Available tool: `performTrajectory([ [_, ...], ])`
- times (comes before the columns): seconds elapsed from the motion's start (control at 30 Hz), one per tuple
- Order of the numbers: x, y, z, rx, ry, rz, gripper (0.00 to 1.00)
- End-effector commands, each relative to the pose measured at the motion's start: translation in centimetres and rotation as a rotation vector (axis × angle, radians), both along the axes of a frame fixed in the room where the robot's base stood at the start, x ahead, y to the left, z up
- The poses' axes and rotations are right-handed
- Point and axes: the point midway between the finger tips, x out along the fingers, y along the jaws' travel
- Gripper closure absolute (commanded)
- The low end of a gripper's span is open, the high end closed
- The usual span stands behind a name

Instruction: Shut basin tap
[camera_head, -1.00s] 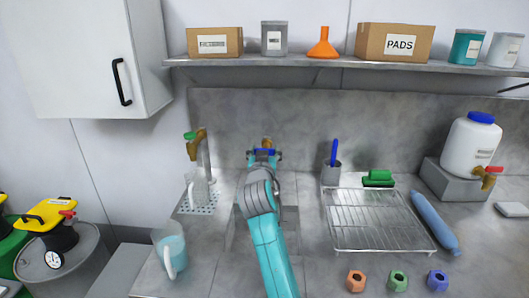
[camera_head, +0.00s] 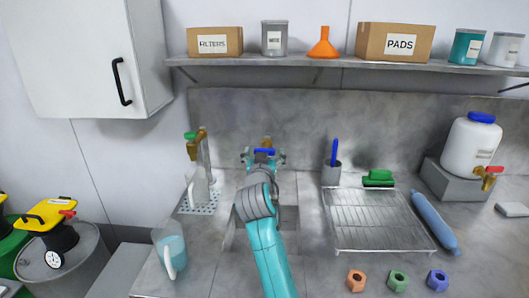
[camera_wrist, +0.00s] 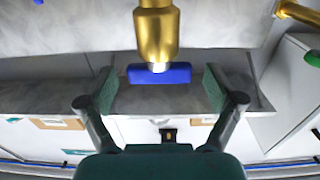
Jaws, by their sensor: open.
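The basin tap has a brass body (camera_wrist: 157,32) and a blue bar handle (camera_wrist: 160,74), seen close in the wrist view. In the head view the blue handle (camera_head: 264,152) shows just beyond my gripper (camera_head: 264,158), with a little brass (camera_head: 267,142) behind it. In the wrist view my gripper (camera_wrist: 160,90) is open, its two green-padded fingers on either side of the blue handle. Gaps show between the handle's ends and the pads. The basin (camera_head: 290,222) lies below, partly hidden by my arm.
A shelf (camera_head: 300,61) runs above.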

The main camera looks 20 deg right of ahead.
Motion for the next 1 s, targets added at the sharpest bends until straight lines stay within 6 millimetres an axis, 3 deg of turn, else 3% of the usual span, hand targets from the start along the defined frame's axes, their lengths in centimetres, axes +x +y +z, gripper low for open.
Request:
performTrajectory([
  [0.5,-8.8,3.0,-0.1,-0.001,0.001,0.001,0.08],
  [0.7,-10.1,3.5,-0.1,-0.001,0.0,0.001,0.08],
  [1.0,-10.2,3.5,-0.1,-0.001,0.0,0.0,0.08],
])
